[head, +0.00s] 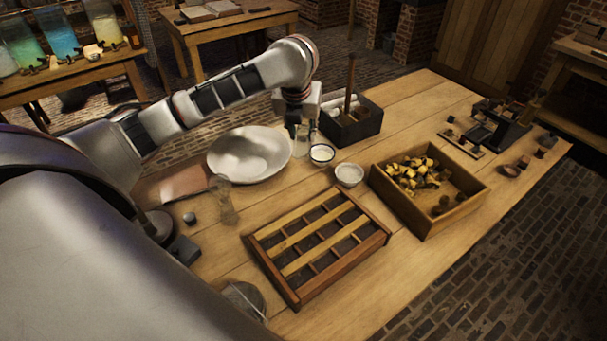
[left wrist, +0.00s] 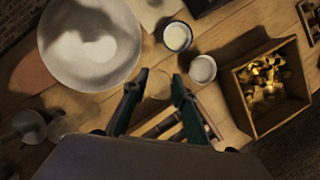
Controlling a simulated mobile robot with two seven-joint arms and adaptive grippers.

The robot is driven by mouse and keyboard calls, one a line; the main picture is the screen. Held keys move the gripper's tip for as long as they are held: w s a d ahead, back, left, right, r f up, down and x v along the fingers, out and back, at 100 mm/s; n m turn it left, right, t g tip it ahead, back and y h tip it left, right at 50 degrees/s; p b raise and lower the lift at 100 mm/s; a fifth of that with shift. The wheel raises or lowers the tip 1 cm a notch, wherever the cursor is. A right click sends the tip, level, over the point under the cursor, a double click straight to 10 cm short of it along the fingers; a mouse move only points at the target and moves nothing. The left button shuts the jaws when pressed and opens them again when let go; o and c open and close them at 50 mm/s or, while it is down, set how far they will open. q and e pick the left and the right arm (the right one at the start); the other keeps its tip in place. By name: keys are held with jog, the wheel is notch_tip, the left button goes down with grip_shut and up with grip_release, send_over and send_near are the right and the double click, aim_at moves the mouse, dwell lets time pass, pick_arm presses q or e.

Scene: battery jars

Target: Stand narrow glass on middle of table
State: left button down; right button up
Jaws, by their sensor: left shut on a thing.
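My left gripper (head: 298,128) hangs over the far part of the table, just right of the large white bowl (head: 250,152). It is shut on a clear narrow glass (head: 302,143), which is faint and partly hidden by the fingers. In the left wrist view the glass (left wrist: 159,84) shows as a pale round outline between the two dark fingers (left wrist: 160,92). I cannot tell whether its base touches the table. Another clear, tall glass (head: 224,203) stands on the wooden table (head: 405,255), left of the slatted tray. My right gripper is not in view.
Two small white bowls (head: 321,154) (head: 349,175) are close to the gripper's right. A slatted wooden tray (head: 318,240) fills the table's near middle. A crate of yellow pieces (head: 428,225) and a dark box (head: 352,130) stand farther right. Bare tabletop lies at front right.

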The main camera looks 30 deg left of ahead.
aim_at(301, 160)
pick_arm(q)
notch_tip(301, 160, down, 14)
jog(key=shift+f, duration=0.15)
dwell(0.3)
jog(key=c, duration=2)
grip_release()
jog(key=shift+f, duration=0.2)
jog(key=shift+c, duration=0.2)
jog(key=o, duration=0.4)
jog(key=shift+r, duration=0.1)
jog(key=v, duration=1.1)
jog(key=shift+s+r, duration=0.1)
jog(key=shift+r, duration=0.2)
jog(key=shift+s+r, duration=0.15)
jog(key=shift+r, duration=0.1)
jog(key=shift+d, duration=0.1)
